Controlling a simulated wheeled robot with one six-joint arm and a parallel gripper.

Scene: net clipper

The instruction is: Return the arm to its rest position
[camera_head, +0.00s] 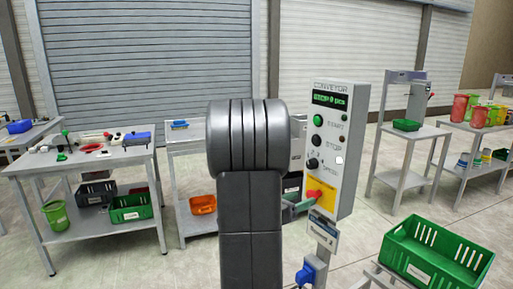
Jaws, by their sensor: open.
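My arm fills the middle of the head view as thick dark grey links, one upright with a rounded, ribbed joint on top. The far end of the arm is hidden behind these links or outside the picture. I do not see my gripper's fingers, and I see nothing held.
A conveyor control box (344,150) stands close to the arm's right. A green crate (404,246) is at lower right. A workbench (40,162) with tools is on the left, and a grey stand (410,133) is at right. Open floor (130,262) lies at lower left.

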